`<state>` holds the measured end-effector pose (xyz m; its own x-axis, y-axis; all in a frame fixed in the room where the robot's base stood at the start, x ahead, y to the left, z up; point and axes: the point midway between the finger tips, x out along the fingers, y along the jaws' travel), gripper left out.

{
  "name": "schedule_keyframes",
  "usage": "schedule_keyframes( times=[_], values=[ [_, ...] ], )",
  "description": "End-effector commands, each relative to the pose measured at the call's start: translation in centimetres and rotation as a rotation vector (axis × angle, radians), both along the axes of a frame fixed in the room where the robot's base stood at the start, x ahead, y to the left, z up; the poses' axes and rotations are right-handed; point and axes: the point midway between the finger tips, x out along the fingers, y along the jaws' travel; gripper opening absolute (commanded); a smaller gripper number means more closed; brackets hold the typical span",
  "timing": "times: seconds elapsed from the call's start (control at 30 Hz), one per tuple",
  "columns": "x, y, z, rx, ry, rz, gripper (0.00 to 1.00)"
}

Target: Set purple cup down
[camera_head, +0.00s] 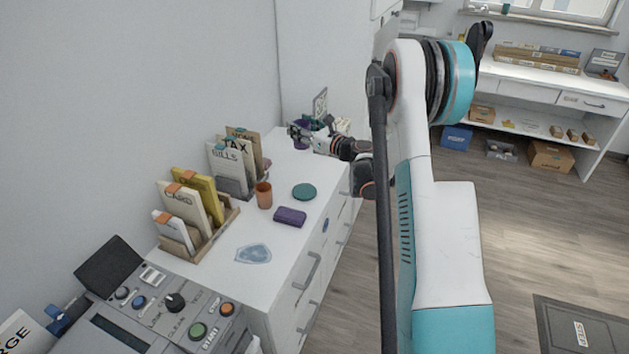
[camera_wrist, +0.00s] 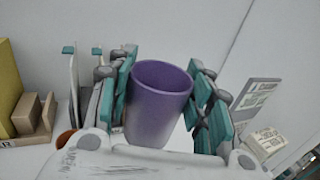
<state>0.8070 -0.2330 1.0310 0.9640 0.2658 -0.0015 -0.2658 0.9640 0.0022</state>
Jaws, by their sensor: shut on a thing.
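The purple cup (camera_wrist: 158,105) is between the teal-padded fingers of my gripper (camera_wrist: 160,100) in the wrist view, with its open rim facing up and slightly tilted. My gripper is shut on it. In the head view my gripper (camera_head: 305,135) is at the far end of the white desk (camera_head: 225,285), and a small part of the purple cup (camera_head: 297,141) shows by the fingers. The cup's base is hidden, so I cannot tell whether it touches the desk.
An orange-brown cup (camera_head: 264,195), a teal disc (camera_head: 304,192) and a purple box (camera_head: 290,217) stand on the desk nearer to me. Card and letter holders (camera_head: 232,165) line the wall. A grey panel with buttons (camera_head: 165,310) is at the near end.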

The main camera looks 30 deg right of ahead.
Motion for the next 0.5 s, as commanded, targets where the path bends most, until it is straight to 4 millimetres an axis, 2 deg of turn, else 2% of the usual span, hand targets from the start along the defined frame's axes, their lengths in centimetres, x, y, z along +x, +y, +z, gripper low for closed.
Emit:
schedule_keyframes(
  times=[0.07,0.17,0.5],
  values=[
    [0.0,0.1,-0.2,0.000,0.000,-0.001,0.19],
    [0.0,0.1,-1.5,0.000,0.000,-0.002,0.19],
    [0.0,0.0,-9.8,0.000,0.000,-0.002,0.19]
  ],
)
